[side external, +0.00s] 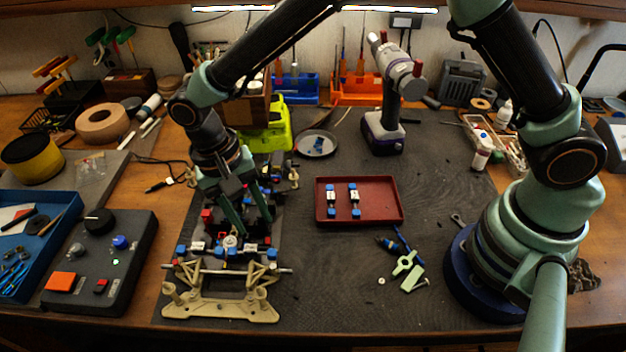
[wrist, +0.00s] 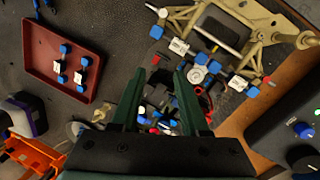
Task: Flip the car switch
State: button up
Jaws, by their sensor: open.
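The car is an open chassis with a beige front bumper (side external: 220,306), lying on the dark mat at left of centre; its beige frame also shows at the top of the wrist view (wrist: 256,22). Blue, red and white small parts sit on the chassis. I cannot tell which one is the switch. My gripper (side external: 255,225) points down over the middle of the chassis, behind the bumper. Its two green fingers are apart with nothing visible between them; they show in the wrist view (wrist: 158,73). The fingers hide part of the chassis.
A red tray (side external: 325,219) with two small blue-and-white parts lies right of the car. A dark control box (side external: 130,263) with knobs and an orange button stands left. A purple-based power tool (side external: 382,137) stands behind the tray. Loose small parts (side external: 405,263) lie in front of it.

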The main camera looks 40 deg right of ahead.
jog(key=d+v, duration=0.1)
jog(key=v, duration=0.6)
jog(key=shift+a+r, duration=0.35)
jog(key=shift+a, duration=0.2)
jog(key=d+r+n+t+y, duration=0.2)
jog(key=d+r+t, duration=0.1)
jog(key=d+r, duration=0.8)
jog(key=s+d+n+t, duration=0.1)
jog(key=s+d+t, duration=0.1)
jog(key=d, duration=0.5)
jog(key=s+d+n+t, duration=0.1)
jog(key=s+d+t, duration=0.1)
jog(key=s+d, duration=0.3)
jog(key=d, duration=0.3)
jog(key=shift+d+r+n+t+h, duration=0.15)
jog(key=shift+r+n+t+h, duration=0.1)
jog(key=shift+n+t+h, duration=0.05)
